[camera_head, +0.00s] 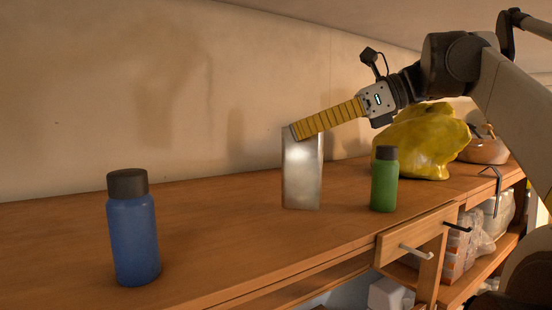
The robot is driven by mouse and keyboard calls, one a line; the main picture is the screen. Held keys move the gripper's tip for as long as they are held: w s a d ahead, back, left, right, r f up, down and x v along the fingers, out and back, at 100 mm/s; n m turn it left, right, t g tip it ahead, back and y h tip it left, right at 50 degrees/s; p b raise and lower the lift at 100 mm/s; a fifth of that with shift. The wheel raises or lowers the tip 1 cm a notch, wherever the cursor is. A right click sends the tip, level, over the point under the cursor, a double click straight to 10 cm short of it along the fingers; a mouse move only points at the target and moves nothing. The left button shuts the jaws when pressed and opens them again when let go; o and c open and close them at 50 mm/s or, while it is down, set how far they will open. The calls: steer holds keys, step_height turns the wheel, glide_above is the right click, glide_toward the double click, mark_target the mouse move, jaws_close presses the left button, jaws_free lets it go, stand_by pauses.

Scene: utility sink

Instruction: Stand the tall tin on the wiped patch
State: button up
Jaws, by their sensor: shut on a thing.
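The tall tin (303,178) is a shiny silver, narrow box-like can near the middle of the wooden counter. It is about upright, perhaps with a slight lean. My gripper (297,132) reaches in from the upper right with its yellow ribbed fingers shut on the tin's top edge. The tin's base is at or very close to the counter top; I cannot tell whether it bears on the wood. I cannot make out a wiped patch on the counter.
A green bottle (384,182) with a dark cap stands just right of the tin. A blue bottle (133,235) stands at the front left. A yellow lumpy bag (423,140) and a brownish bundle (484,147) lie behind right. Counter between the blue bottle and tin is clear.

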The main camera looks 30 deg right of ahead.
mark_target(294, 156)
steer(key=shift+w+a+f+p, duration=0.15)
steer(key=shift+w+a+f, duration=0.1)
steer(key=shift+f, duration=0.65)
steer(key=shift+w+a+f+p, duration=0.2)
steer(key=shift+w+f, duration=0.1)
steer(key=shift+f, duration=0.6)
steer(key=shift+w+a+f+p, duration=0.15)
steer(key=shift+w+f, duration=0.1)
steer(key=shift+f, duration=0.65)
steer(key=o, duration=1.4)
steer(key=shift+f, duration=0.1)
steer(key=b+v, duration=0.2)
steer(key=v, duration=1)
